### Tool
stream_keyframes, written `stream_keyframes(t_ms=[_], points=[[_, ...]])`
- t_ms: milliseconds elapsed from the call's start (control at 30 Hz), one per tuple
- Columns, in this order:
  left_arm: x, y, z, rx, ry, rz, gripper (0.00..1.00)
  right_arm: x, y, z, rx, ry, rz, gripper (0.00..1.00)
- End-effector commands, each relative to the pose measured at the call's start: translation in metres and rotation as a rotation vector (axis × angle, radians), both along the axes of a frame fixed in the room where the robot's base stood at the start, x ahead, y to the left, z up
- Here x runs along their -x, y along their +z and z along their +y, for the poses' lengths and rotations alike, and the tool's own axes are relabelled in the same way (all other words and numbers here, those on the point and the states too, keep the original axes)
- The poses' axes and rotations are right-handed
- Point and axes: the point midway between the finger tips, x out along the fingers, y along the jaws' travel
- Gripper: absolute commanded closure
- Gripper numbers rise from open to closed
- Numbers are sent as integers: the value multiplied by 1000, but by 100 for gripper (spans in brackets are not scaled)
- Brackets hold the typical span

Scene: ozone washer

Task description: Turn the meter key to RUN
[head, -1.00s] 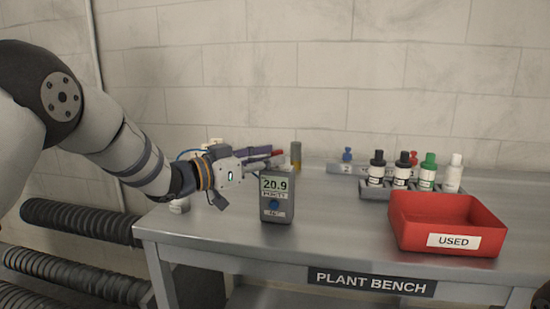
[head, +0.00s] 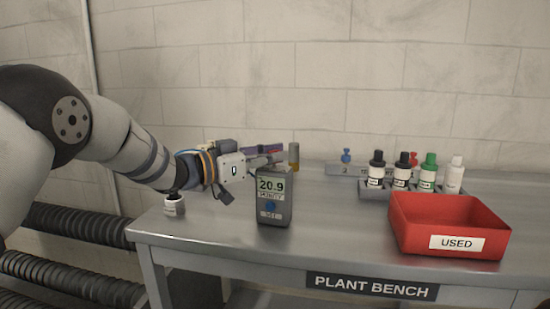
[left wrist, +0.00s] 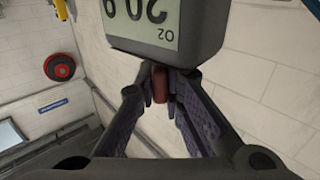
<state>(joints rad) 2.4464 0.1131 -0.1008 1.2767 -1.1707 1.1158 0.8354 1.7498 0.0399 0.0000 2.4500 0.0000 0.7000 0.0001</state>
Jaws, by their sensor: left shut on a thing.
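The grey meter (head: 284,205) is on the bench, with 20.9 on its screen and a blue round button below. In the left wrist view the meter (left wrist: 207,35) fills the top, its screen upside down and marked O2. My left gripper (head: 276,155) comes in from the left, behind the meter's top. In the left wrist view my left gripper (left wrist: 160,90) is shut on a small red piece (left wrist: 160,82), which looks like the key, just beside the meter's edge. The head view hides this piece, and I cannot read any key position. My right gripper is out of view.
A red USED bin (head: 408,238) stands at the right of the bench (head: 340,240). Behind it are several capped bottles in a rack (head: 373,192) and a blue peg (head: 346,156). A small dark-topped jar (head: 174,208) stands at the left edge. The middle front is clear.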

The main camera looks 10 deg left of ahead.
Motion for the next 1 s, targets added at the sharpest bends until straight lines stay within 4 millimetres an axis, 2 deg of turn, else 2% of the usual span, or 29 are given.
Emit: stream_keyframes(t_ms=[367, 400, 467, 767, 867, 1000], points=[[0, -1, 0, -4, -12, 4, 100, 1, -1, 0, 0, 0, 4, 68], [0, -1, 1, -5, -11, 3, 82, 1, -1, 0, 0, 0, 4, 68], [0, -1, 0, -4, -11, 3, 70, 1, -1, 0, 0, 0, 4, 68], [1, 0, 1, -4, -11, 2, 70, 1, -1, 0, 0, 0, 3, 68], [9, 0, 11, -3, -9, 3, 70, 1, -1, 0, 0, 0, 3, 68], [34, 1, 38, 0, -8, 3, 70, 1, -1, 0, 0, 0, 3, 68]])
